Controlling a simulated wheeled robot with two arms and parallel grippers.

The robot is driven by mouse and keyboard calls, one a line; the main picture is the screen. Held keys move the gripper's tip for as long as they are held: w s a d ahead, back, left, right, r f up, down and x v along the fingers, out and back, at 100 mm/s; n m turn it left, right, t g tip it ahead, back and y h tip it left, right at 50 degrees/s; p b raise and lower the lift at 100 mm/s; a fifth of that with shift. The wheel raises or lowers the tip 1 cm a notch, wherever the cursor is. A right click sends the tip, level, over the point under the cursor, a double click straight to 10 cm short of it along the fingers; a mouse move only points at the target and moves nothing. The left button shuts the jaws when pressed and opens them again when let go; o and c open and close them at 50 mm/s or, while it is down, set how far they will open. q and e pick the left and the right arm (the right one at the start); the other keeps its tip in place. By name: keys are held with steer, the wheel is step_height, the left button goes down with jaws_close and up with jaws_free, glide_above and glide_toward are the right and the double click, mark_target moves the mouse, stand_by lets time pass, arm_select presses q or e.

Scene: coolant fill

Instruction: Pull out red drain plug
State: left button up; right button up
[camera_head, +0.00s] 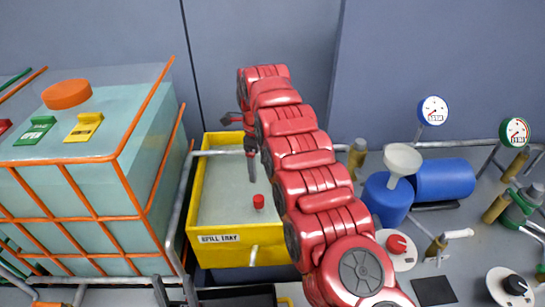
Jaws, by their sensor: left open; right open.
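A small red plug (258,201) stands upright inside the yellow spill tray (222,254), toward the front right of its pale floor. My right arm reaches across the tray's right side. Its dark gripper (239,134) is open over the back part of the tray, behind and apart from the red plug. The arm hides part of this gripper. What seems to be my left gripper (175,291) shows at the bottom edge, in front of the tray, mostly cut off; it is open and empty.
A tank (85,210) in an orange frame stands left, with a grey rail beside it. Blue containers (388,200), a white funnel (402,160), a red knob (397,244) on a white plate, and gauges (432,110) lie right. A black bin (236,298) is in front of the tray.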

steer(key=p, duration=0.2)
glide_toward(260, 206)
steer(key=f, duration=0.2)
steer(key=w+f, duration=0.1)
steer(key=f, duration=0.3)
steer(key=shift+w+a+f, duration=0.1)
steer(key=shift+w+f, duration=0.05)
steer(key=shift+w, duration=0.25)
step_height(260, 206, down, 5)
steer(key=shift+b, duration=0.8)
steer(key=shift+w+f+b, duration=0.15)
steer(key=shift+f+b, duration=0.15)
steer(key=shift+f, duration=0.05)
